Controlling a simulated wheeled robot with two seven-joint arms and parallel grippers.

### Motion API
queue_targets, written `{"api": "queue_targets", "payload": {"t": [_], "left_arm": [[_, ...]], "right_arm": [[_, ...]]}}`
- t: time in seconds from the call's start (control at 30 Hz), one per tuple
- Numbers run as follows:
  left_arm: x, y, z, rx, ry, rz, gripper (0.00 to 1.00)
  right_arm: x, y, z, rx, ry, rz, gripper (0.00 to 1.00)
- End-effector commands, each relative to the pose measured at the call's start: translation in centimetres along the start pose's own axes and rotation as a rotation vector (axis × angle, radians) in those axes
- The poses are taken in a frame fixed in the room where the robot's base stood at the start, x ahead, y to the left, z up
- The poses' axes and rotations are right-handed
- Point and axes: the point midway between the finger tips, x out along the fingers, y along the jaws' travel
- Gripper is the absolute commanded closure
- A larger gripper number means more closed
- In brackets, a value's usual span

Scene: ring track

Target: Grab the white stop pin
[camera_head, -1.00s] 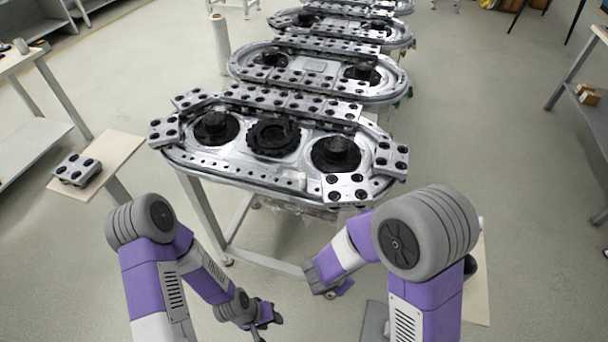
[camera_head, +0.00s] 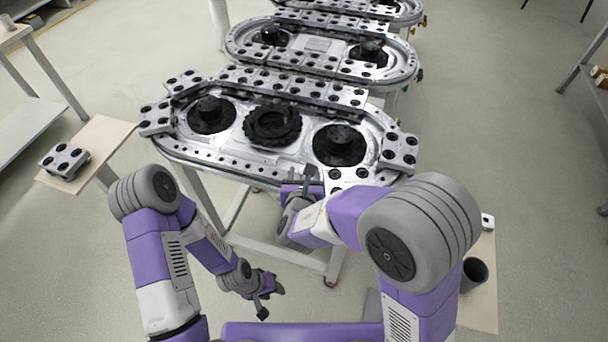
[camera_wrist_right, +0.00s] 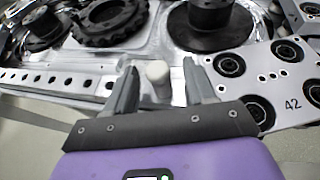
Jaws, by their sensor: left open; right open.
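The white stop pin (camera_wrist_right: 158,76) is a short, round-topped peg standing upright on the near rim of the ring track (camera_head: 215,157). It shows between the open fingers of my right gripper (camera_wrist_right: 160,88) in the right wrist view, with a gap on each side. In the head view, my right gripper (camera_head: 310,178) is at the track's near edge, and the pin is hidden there. My left gripper (camera_head: 266,297) is open and empty, low in front of the track and away from it.
A plate carriage marked 42 (camera_wrist_right: 280,80) stands close to the right of the pin. More carriages sit around the track. A side table (camera_head: 105,135) at left holds a loose carriage (camera_head: 64,161). A dark cup (camera_head: 474,273) stands on a board at right.

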Motion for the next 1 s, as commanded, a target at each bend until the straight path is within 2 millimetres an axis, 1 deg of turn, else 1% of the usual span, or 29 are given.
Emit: {"api": "queue_targets", "payload": {"t": [0.03, 0.1, 0.2, 0.47, 0.5, 0.57, 0.83, 1.0], "left_arm": [[0.4, -0.1, -0.1, 0.0, 0.001, 0.0, 0.57], [0.5, -0.2, -0.1, 0.0, 0.001, 0.0, 0.57], [0.7, -0.2, -0.1, 0.0, 0.001, 0.0, 0.57], [0.6, -0.2, -0.1, 0.0, 0.001, 0.0, 0.57], [0.6, -0.2, -0.1, 0.0, 0.001, 0.0, 0.57], [0.6, -0.2, -0.1, 0.0, 0.001, 0.0, 0.57], [0.6, -0.2, -0.1, 0.0, 0.001, 0.0, 0.57], [0.6, -0.2, -0.1, 0.0, 0.001, 0.0, 0.57]], "right_arm": [[1.0, 0.1, -0.4, -0.002, 0.001, -0.001, 0.46], [2.0, 0.0, -0.3, 0.001, 0.001, -0.003, 0.46], [2.9, 0.1, -0.3, 0.001, 0.001, -0.001, 0.46], [3.2, 0.1, -0.2, 0.001, 0.001, 0.0, 0.46], [3.2, 0.1, -0.2, 0.001, 0.001, 0.0, 0.49], [3.2, 0.1, -0.2, 0.001, 0.001, 0.0, 0.58], [3.2, 0.1, -0.2, 0.001, 0.001, 0.0, 0.99], [3.2, 0.1, -0.2, 0.001, 0.001, 0.0, 1.0]]}}
